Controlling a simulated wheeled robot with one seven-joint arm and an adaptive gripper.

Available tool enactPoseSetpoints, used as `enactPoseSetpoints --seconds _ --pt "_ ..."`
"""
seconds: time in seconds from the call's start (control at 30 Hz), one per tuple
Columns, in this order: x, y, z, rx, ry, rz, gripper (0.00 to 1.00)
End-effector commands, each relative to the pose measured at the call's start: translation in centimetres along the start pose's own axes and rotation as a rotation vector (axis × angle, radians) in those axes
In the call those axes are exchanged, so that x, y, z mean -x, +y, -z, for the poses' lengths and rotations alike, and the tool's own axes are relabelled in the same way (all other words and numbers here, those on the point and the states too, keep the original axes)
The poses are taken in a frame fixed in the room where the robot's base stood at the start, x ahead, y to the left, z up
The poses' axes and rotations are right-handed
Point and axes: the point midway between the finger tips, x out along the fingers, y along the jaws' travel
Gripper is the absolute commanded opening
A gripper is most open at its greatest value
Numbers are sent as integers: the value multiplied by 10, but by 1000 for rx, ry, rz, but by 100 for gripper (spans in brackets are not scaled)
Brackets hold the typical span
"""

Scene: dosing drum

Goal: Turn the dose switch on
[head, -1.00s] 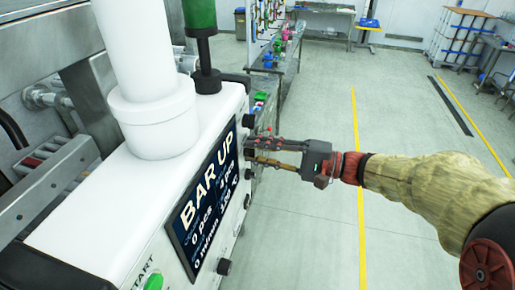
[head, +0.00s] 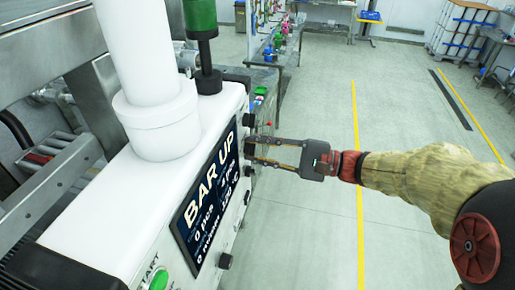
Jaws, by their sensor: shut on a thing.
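The white dosing machine (head: 95,215) fills the left of the head view. Its tilted dark display (head: 208,195) reads "BAR UP". Small black knobs line the machine's right side. My gripper (head: 250,149) reaches in from the right, turned so that its two fingers lie one above the other in the picture. Its fingertips are at the side face beside the display, shut on a small dark knob there, which I take to be the dose switch. The fingertips mostly hide this knob, so its turned position cannot be told.
Other black knobs sit close by, one above (head: 249,120) and one lower (head: 225,261). A green START button (head: 158,280) is at the front. A workbench (head: 285,65) with coloured items stands behind. The floor (head: 310,220) to the right is clear.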

Motion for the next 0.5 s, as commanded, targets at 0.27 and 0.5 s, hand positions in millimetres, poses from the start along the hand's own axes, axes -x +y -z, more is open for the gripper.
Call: enactPoseSetpoints --seconds 0.27,0.5 --pt "0 1 1 -2 1 -1 31" --pt "0 1 0 -1 1 -1 44"
